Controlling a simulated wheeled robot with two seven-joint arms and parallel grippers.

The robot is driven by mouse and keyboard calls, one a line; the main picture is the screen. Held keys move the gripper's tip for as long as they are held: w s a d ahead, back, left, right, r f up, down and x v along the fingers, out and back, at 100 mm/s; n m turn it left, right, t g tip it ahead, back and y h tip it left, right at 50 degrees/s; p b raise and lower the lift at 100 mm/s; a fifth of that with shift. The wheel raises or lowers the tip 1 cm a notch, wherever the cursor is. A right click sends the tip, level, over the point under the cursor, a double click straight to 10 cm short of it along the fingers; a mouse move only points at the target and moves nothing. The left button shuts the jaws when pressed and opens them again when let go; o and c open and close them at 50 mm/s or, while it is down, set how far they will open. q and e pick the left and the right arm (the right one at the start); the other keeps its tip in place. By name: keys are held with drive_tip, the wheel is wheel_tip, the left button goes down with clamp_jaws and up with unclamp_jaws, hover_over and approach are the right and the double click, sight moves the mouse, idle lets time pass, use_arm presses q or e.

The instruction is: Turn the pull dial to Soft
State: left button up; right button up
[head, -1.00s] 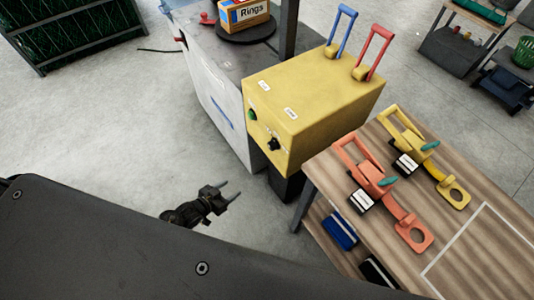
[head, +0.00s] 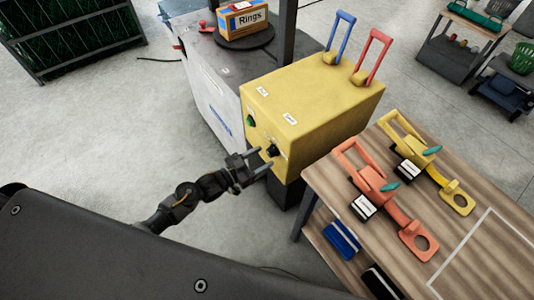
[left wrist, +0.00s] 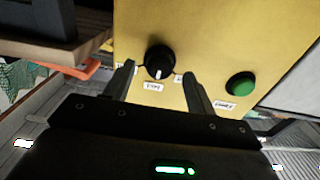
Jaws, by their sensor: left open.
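The pull dial is a black round knob (head: 273,150) on the front face of the yellow box (head: 310,110). In the left wrist view the dial (left wrist: 159,60) shows a pale mark at its lower edge, towards a white label (left wrist: 153,86) too small to read surely. Two more labels beside it are partly hidden by my fingers. My left gripper (head: 264,160) is open in front of the dial. In the left wrist view its fingers (left wrist: 158,80) stand on either side of the dial, with gaps; whether they reach around it I cannot tell. My right gripper is not in view.
A green button (left wrist: 241,85) sits beside the dial. Blue (head: 341,35) and red (head: 373,50) levers rise from the box top. A wooden table (head: 470,268) with orange (head: 370,180) and yellow (head: 415,150) tools stands close on the right. Open floor lies to the left.

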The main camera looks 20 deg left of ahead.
sight(272, 152)
use_arm(q)
drive_tip(key=shift+x, duration=1.45)
drive_tip(key=shift+c, duration=0.2)
drive_tip(key=c, duration=0.8)
drive_tip(key=shift+o, duration=0.2)
drive_tip(key=shift+n, duration=0.3)
drive_tip(key=n+p, duration=0.2)
drive_tip(key=n, duration=0.3)
drive_tip(key=shift+r, duration=0.1)
drive_tip(key=n+p, duration=0.2)
drive_tip(key=n, duration=0.4)
drive_tip(key=shift+s+d, duration=0.1)
drive_tip(key=shift+n, duration=0.3)
